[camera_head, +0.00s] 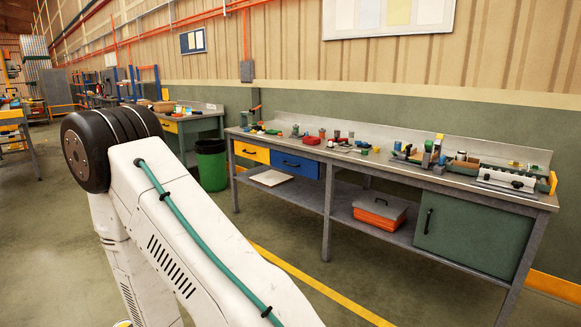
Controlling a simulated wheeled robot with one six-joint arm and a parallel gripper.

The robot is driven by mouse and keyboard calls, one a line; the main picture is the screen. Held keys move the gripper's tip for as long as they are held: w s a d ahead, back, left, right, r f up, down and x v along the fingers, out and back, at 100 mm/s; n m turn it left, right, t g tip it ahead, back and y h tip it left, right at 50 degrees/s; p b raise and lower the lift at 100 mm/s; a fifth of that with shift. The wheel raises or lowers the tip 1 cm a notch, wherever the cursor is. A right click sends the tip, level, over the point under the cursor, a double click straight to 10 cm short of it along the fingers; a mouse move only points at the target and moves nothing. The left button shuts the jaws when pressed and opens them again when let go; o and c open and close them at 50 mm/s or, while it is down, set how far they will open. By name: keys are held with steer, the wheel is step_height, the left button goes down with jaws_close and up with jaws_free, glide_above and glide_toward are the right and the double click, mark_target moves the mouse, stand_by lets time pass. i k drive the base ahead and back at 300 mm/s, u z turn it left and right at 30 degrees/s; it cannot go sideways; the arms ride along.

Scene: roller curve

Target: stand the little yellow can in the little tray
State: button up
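The grey workbench (327,222) stands along the wall at the right, with many small things on its top. Several small yellow spots show among them, one near the middle right (397,146). They are too small and far to tell which is the little yellow can. I cannot make out the little tray for certain either. My white arm with its black joint and green cable fills the left foreground. My gripper is outside the picture, so its state and its place relative to the can are hidden.
The bench has a yellow drawer (252,152), a blue drawer (295,164) and a green cabinet (470,235). An orange box (380,208) lies on its lower shelf. A green bin (211,168) stands left of the bench. The floor before the bench is clear, with a yellow line.

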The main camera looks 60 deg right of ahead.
mark_target(471, 167)
steer(key=z, duration=3.9)
steer(key=i, duration=0.7)
steer(key=z, duration=0.05)
